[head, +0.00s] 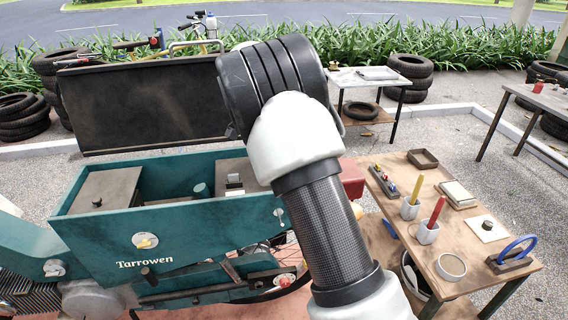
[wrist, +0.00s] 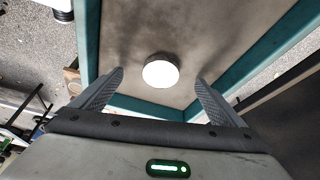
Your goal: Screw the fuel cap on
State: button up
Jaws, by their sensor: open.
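My gripper (wrist: 159,82) is open and empty in the wrist view, its fingers pointing at a tan panel (wrist: 195,25) with teal edges. A round white disc (wrist: 160,71) lies on that panel, between the fingertips in the picture and apart from both. I cannot tell whether it is the fuel cap or the filler opening. In the head view my arm hides the gripper. The teal Tarrowen cart (head: 170,232) stands at the left with its dark lid (head: 140,103) raised. A dark knob on a white square (head: 487,226) lies on the wooden table.
The raised lid stands close beside my arm. Tyres (head: 410,68) and another table are behind.

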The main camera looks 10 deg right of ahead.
jog(key=shift+n+t+b, duration=0.3)
jog(key=shift+n+b, duration=0.05)
jog(key=shift+n, duration=0.65)
jog(key=shift+f+n+t+y+b, duration=0.15)
jog(key=shift+n+t+y+b, duration=0.2)
jog(key=shift+n+b, duration=0.6)
jog(key=shift+n+t, duration=0.25)
jog(key=shift+n, duration=0.4)
